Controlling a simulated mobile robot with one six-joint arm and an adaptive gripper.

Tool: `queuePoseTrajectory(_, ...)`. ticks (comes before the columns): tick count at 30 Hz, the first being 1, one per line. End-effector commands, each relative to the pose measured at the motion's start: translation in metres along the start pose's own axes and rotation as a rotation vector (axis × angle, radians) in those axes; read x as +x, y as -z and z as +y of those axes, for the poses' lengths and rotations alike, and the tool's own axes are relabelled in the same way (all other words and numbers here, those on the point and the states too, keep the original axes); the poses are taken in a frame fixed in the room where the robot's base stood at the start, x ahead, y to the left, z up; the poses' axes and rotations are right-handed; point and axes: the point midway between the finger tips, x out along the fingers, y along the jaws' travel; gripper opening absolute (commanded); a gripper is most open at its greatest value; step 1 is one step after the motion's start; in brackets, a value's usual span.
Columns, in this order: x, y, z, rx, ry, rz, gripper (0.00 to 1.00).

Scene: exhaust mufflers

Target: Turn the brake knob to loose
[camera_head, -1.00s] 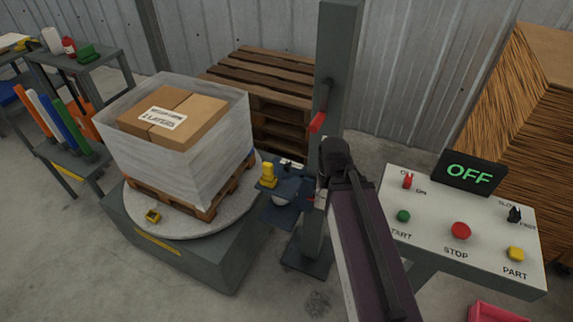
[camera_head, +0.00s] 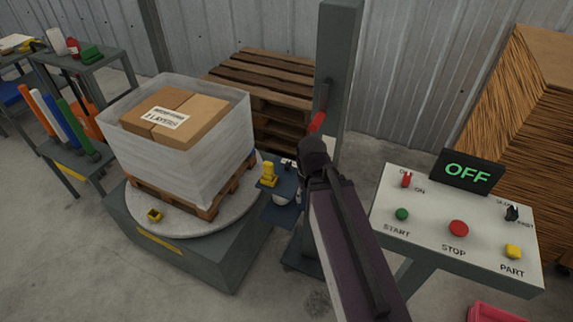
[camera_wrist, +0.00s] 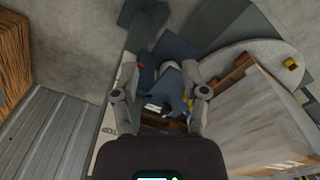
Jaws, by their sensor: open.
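A blue carriage (camera_head: 280,208) sits on the grey mast (camera_head: 339,70), beside the turntable. It carries a yellow knob-like part (camera_head: 268,172) on its left and a small black-and-white part (camera_head: 288,164) at the back. I cannot tell which part is the brake knob. In the wrist view, my gripper (camera_wrist: 160,72) is open, its two fingers spread either side of the blue carriage (camera_wrist: 175,90). A bit of yellow (camera_wrist: 188,118) shows by the right finger. No contact is clear. In the head view my arm hides the fingers and the carriage's right side.
The wrapped pallet load (camera_head: 180,150) stands on the turntable (camera_head: 240,195) to the left. A control panel (camera_head: 430,220) is at the right, its display (camera_head: 467,172) reading OFF. A red handle (camera_head: 317,122) is on the mast, just above my arm. Wooden pallets (camera_head: 260,75) stand behind.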

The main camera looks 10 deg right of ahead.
Motion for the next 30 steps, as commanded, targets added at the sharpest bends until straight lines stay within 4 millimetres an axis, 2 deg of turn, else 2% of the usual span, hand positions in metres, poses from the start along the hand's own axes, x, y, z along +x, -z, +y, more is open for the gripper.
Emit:
queuePoseTrajectory(1,0.0,0.0,0.0,0.0,0.0,0.0,0.57)
queuePoseTrajectory(3,0.0,0.0,0.0,0.0,0.0,0.0,0.66)
queuePoseTrajectory(7,0.001,0.006,0.0,0.012,-0.005,0.006,0.66)
queuePoseTrajectory(11,0.004,0.025,-0.001,0.05,-0.022,0.026,0.66)
queuePoseTrajectory(17,0.012,0.084,-0.004,0.189,-0.069,0.098,0.66)
queuePoseTrajectory(24,0.02,0.174,-0.015,0.413,-0.117,0.235,0.66)
queuePoseTrajectory(27,0.022,0.205,-0.021,0.493,-0.124,0.291,0.66)
queuePoseTrajectory(30,0.022,0.228,-0.025,0.555,-0.125,0.335,0.66)
